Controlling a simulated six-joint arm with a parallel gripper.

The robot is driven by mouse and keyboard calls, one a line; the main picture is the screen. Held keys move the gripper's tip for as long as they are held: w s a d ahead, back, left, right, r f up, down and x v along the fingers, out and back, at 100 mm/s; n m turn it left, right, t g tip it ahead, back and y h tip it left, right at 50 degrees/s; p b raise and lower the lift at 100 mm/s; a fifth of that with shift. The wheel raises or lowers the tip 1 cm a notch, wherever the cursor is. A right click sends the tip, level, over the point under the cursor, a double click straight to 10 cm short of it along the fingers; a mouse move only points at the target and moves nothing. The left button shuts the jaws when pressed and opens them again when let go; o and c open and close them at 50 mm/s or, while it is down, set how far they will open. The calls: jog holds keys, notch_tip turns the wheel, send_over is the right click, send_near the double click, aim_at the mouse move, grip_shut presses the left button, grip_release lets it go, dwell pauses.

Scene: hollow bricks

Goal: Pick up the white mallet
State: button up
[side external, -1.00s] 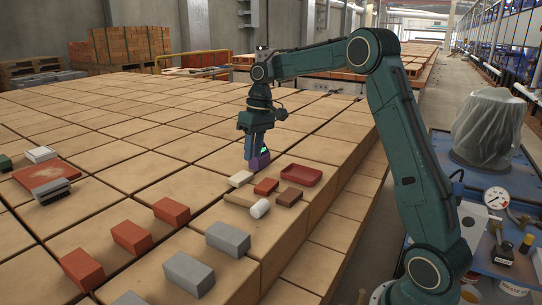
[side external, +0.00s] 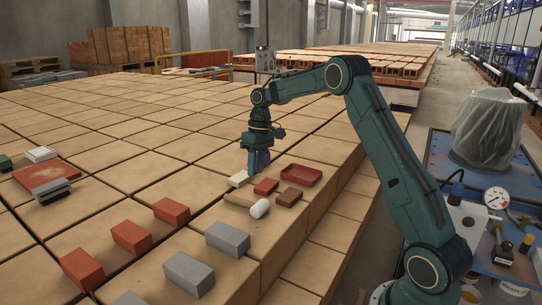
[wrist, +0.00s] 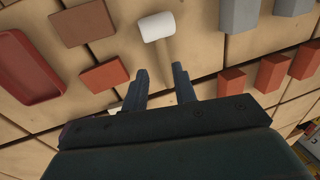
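The white mallet lies on the tan brick surface, with its white cylindrical head (side external: 259,208) toward the front edge and its pale handle (side external: 240,199) running back left. In the wrist view its head (wrist: 156,26) is at the top centre, and the handle runs down toward my gripper (wrist: 160,84). My gripper's two fingers are apart, with nothing seen held between them. In the side view my gripper (side external: 258,163) points down, behind the mallet and beside a cream block (side external: 239,179). The fingers partly hide the far end of the handle in the wrist view.
A red brick (side external: 266,187), a brown brick (side external: 289,197) and a red tray (side external: 298,175) lie right of the mallet. Grey blocks (side external: 228,238) and red bricks (side external: 132,236) lie front left. Open surface extends behind and left.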

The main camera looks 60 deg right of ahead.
send_over(245, 203)
jog(key=s+d, duration=0.2)
jog(key=shift+d+f, duration=0.2)
jog(key=shift+f, duration=2.9)
jog(key=shift+w+a+f, duration=0.1)
jog(key=shift+a+f, duration=0.1)
jog(key=shift+f, duration=0.65)
jog(key=shift+s+a+f, duration=0.1)
jog(key=shift+a+f, duration=0.1)
jog(key=shift+f, duration=0.65)
jog(key=shift+w+a+f, duration=0.1)
jog(key=shift+a+f, duration=0.1)
jog(key=shift+f, duration=0.65)
grip_shut()
